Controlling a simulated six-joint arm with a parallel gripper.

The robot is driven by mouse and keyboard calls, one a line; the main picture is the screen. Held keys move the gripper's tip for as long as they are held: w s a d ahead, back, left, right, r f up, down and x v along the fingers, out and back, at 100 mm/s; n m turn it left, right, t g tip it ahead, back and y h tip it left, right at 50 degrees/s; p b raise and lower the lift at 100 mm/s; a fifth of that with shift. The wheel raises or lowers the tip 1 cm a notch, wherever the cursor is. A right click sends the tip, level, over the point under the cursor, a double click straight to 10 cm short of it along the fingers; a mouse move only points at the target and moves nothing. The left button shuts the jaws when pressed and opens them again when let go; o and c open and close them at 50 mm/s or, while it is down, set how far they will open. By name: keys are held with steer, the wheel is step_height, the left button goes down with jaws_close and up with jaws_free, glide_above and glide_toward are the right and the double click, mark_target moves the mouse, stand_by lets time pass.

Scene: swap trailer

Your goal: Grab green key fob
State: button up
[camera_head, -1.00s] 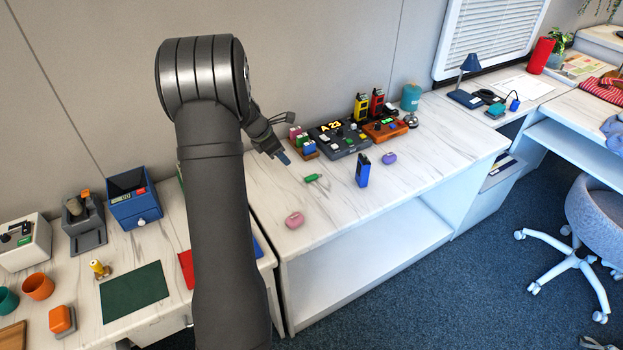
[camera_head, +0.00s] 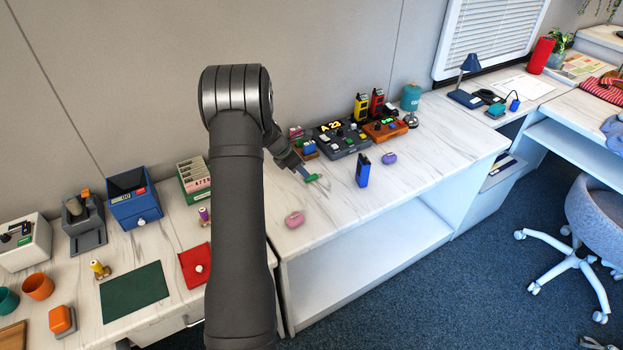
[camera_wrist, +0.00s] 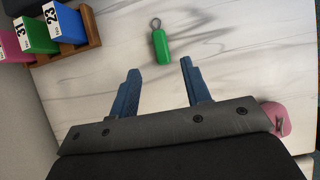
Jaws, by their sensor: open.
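The green key fob (camera_wrist: 161,46) lies flat on the white marbled counter, with a metal ring at its far end. In the head view the fob (camera_head: 312,178) lies just beyond my fingertips. My gripper (camera_wrist: 157,75) is open and empty, its two blue fingers apart, with the fob ahead of the gap between them. In the head view my gripper (camera_head: 303,172) is small and partly hidden by the wrist.
A rack (camera_wrist: 70,48) of numbered coloured fobs stands at the upper left in the wrist view. A pink object (camera_wrist: 277,118) lies right of my gripper. A blue handheld device (camera_head: 363,170) and a purple object (camera_head: 389,158) stand to the right. The counter around the fob is clear.

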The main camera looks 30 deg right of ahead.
mark_target(311, 178)
steer(key=x, duration=0.5)
steer(key=shift+s+d, duration=0.15)
steer(key=shift+d, duration=0.1)
steer(key=shift+r, duration=0.1)
jaws_close()
